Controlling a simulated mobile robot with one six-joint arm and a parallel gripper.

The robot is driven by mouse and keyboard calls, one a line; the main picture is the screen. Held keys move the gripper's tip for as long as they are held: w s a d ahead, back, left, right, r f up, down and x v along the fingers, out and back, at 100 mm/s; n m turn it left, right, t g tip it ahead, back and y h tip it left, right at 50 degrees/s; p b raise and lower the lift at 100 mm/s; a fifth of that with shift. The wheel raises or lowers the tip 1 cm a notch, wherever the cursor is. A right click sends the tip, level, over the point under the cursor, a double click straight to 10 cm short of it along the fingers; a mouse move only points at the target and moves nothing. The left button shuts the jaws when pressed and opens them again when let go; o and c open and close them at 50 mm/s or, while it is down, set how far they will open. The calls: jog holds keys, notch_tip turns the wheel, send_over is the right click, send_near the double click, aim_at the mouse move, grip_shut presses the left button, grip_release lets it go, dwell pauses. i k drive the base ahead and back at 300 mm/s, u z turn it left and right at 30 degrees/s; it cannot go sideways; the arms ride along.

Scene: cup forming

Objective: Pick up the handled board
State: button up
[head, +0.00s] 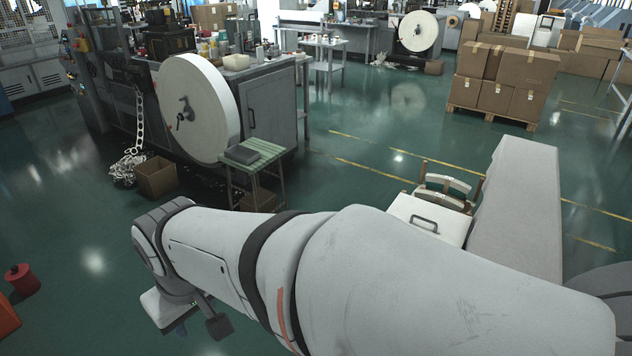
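The handled board is a flat white panel (432,212) with a dark handle on its upper face, right of centre in the head view. It lies in front of a wooden chair, and my arm hides its near edge. What it rests on is hidden. My gripper (198,326) is at the lower left, at the far end of my arm and well apart from the board. Only dark end pieces show below the wrist. I cannot see whether the fingers are open or shut, or whether anything is between them.
A wooden chair (446,186) stands just behind the board. A green slatted stool (262,153) bears a dark flat item, beside a machine with a large white reel (203,110). Cartons (503,80) stand on a pallet at the back right. Green floor is clear in the middle.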

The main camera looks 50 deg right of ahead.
aim_at(450, 226)
jog(key=z, duration=1.35)
jog(key=i, duration=1.8)
jog(key=z, duration=2.7)
jog(key=i, duration=0.6)
jog(key=u, duration=0.5)
